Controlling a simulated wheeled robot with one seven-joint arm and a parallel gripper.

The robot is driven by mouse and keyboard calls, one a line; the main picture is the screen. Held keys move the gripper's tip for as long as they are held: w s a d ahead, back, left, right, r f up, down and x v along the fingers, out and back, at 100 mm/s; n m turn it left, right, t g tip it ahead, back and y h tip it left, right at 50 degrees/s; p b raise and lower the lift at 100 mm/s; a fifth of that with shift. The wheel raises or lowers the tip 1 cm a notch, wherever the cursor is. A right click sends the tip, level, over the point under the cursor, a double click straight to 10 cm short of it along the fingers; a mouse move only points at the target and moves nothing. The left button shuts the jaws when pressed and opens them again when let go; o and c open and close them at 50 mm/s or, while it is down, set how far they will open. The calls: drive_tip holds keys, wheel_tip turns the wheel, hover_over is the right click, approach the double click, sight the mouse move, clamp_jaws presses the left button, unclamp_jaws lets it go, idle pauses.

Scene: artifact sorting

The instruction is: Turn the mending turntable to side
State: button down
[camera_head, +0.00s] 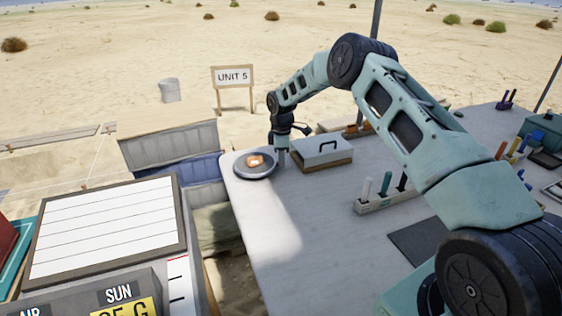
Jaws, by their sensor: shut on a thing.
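The mending turntable (243,171) is a round dark-rimmed disc near the far left corner of the grey table. A small orange-brown piece with a pale patch (255,161) lies on its top. My gripper (281,152) points down at the right rim of the turntable. It is shut on a pale upright part there, which looks like the turntable's handle or peg. The fingertips are small and partly hidden, so the exact grip does not show.
A grey lidded box (322,150) stands just right of my gripper. A rack with coloured tools (377,203) is further right. A dark mat (416,243) lies on the table (300,240). The table's front left area is clear. A "UNIT 5" sign (233,76) stands beyond.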

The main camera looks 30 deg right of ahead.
drive_tip(key=shift+w+d+r+n+b, duration=0.1)
drive_tip(key=shift+w+d+n+b, duration=0.2)
drive_tip(key=shift+w+n, duration=0.6)
drive_tip(key=shift+w+d+n+b, duration=0.25)
drive_tip(key=shift+w+n, duration=0.4)
drive_tip(key=shift+n, duration=0.35)
drive_tip(key=shift+w, duration=0.1)
drive_tip(key=c, duration=1.4)
unclamp_jaws()
drive_tip(key=shift+c, duration=0.2)
wheel_tip(320, 180, up, 17)
drive_tip(key=shift+r, duration=0.2)
drive_tip(key=shift+a, duration=0.1)
